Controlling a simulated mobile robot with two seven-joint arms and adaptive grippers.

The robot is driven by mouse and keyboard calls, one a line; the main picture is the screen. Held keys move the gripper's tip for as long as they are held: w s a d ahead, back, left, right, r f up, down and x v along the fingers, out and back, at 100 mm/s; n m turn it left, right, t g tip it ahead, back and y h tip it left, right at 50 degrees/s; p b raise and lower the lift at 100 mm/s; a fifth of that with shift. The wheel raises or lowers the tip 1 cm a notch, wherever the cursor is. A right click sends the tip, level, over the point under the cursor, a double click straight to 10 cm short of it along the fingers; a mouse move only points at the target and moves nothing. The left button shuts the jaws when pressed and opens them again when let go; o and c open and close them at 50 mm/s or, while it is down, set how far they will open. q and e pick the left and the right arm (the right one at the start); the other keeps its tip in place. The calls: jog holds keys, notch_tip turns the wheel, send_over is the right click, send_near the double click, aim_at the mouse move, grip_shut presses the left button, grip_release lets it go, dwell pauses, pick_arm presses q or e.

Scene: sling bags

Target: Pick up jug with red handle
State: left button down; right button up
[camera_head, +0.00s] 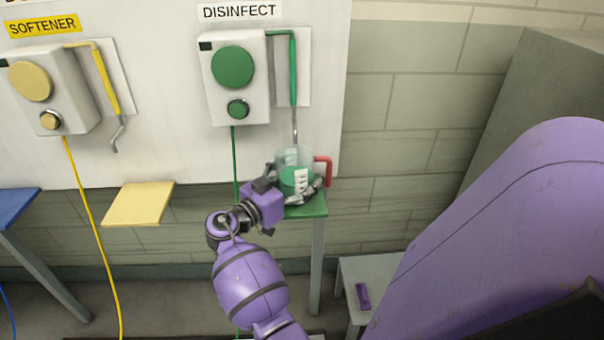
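A clear jug (288,158) with green liquid, a white label and a red handle (323,171) on its right side is at the green shelf (318,205), below the disinfect nozzle. It looks upright. My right gripper (290,183) is at the lower part of the jug's body, with dark finger parts on its left and grey finger parts across its lower front. The fingers hide the jug's base, so I cannot tell whether it rests on the shelf or whether the fingers press on it. My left gripper is not in view.
The green disinfect dispenser (235,80) and its nozzle (294,113) are right above the jug. A yellow softener dispenser (45,90), an empty yellow shelf (138,203) and a blue shelf (14,212) are to the left. A low grey stand (375,268) is at the lower right.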

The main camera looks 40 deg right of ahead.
jog(key=c, duration=1.1)
jog(key=shift+r, duration=0.1)
